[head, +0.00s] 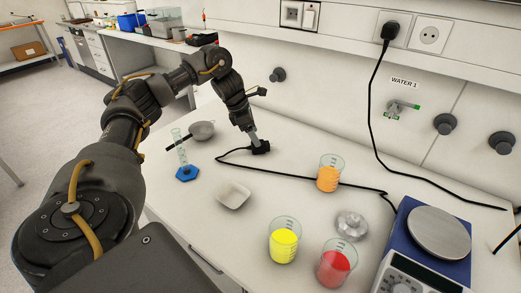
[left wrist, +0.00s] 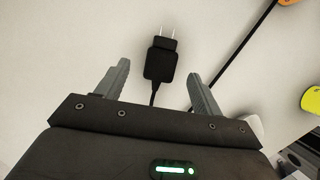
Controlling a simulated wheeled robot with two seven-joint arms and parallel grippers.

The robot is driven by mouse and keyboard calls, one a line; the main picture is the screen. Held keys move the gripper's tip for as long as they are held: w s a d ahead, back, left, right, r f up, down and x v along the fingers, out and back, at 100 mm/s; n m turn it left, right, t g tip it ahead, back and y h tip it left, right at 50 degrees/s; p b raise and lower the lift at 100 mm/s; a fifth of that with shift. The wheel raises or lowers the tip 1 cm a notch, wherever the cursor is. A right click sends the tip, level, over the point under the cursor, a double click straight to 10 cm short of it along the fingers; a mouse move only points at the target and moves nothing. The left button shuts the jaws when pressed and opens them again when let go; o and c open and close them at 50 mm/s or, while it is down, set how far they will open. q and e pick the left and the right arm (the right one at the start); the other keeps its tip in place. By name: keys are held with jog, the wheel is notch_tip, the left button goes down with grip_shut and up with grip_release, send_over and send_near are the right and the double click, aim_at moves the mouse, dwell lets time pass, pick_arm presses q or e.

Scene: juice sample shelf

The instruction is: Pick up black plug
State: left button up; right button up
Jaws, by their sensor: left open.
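The black plug (left wrist: 160,62) lies on the white bench top in the left wrist view, with two metal prongs pointing up in the picture and its cord running back towards my gripper. My left gripper (left wrist: 159,75) is open, with one grey finger on each side of the plug and a gap to both. In the head view the left gripper (head: 254,142) points down at the black plug (head: 261,150), which it partly hides. I cannot tell whether the fingers touch the bench. My right gripper does not show.
Beakers of orange (head: 328,178), yellow (head: 284,245) and red (head: 335,268) liquid stand to the right and front. A white dish (head: 233,195), blue-based cylinder (head: 187,173) and scale (head: 438,232) are nearby. A black cord (head: 300,177) crosses the bench. Another plug (head: 389,31) sits in a wall socket.

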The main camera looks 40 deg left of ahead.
aim_at(263, 146)
pick_arm(q)
jog(key=shift+f, duration=0.1)
jog(key=shift+d+f, duration=0.2)
jog(key=shift+f, duration=0.15)
jog(key=x, duration=0.4)
jog(key=shift+w+f+p, duration=0.1)
jog(key=shift+w+p, duration=0.1)
jog(key=shift+p, duration=0.2)
jog(key=c, duration=1.2)
